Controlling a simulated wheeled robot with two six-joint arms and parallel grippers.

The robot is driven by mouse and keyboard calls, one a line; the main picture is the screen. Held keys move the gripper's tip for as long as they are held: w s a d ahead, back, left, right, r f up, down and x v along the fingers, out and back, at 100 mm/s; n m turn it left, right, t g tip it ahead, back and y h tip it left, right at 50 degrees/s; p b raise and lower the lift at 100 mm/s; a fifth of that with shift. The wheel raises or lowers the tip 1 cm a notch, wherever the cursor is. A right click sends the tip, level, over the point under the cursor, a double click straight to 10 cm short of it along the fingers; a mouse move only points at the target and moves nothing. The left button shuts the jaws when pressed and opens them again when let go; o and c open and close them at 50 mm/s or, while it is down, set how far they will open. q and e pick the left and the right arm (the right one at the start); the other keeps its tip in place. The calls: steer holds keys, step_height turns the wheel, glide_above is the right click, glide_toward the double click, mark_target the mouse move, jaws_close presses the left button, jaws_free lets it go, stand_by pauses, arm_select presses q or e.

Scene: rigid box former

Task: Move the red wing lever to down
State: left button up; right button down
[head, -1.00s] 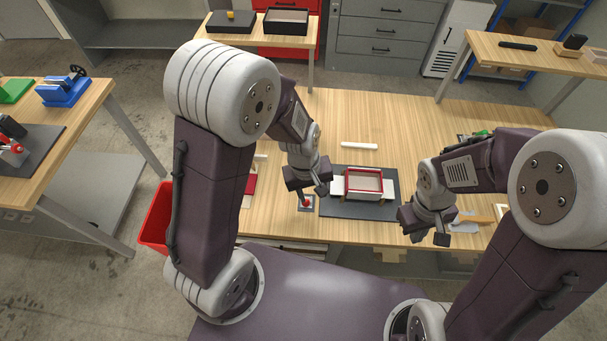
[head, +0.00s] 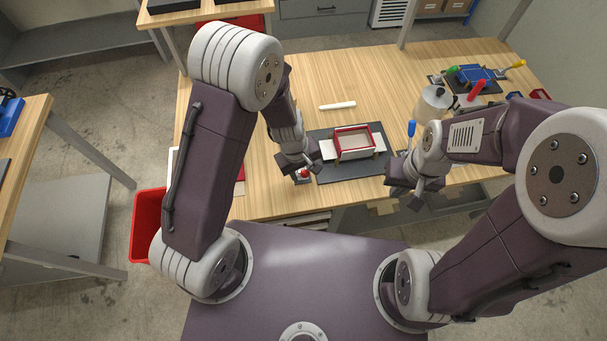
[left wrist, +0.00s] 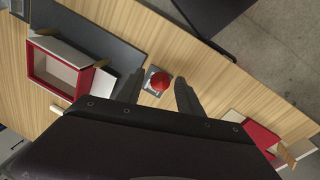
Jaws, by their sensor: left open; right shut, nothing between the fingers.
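A round red knob on a small grey plate, which looks like the red wing lever (head: 303,174), stands at the left front corner of the dark mat. It also shows in the left wrist view (left wrist: 160,82), seen from above, between the fingertips; I cannot tell how far it is tilted. My left gripper (head: 308,165) is open just above it, with a finger on either side in the wrist view; contact is not clear. The box former with its red frame (head: 354,130) and white side flaps is on the mat. My right gripper (head: 421,196) is shut and empty, right of the mat.
The dark mat (head: 335,176) lies near the table's front edge. A white rod (head: 337,105) lies behind it. A red bin (head: 147,225) is on the floor at left.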

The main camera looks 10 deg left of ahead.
arm_select(q)
steer(key=shift+w+d+f, duration=0.1)
steer(key=shift+f, duration=0.25)
jaws_close()
stand_by(1.2)
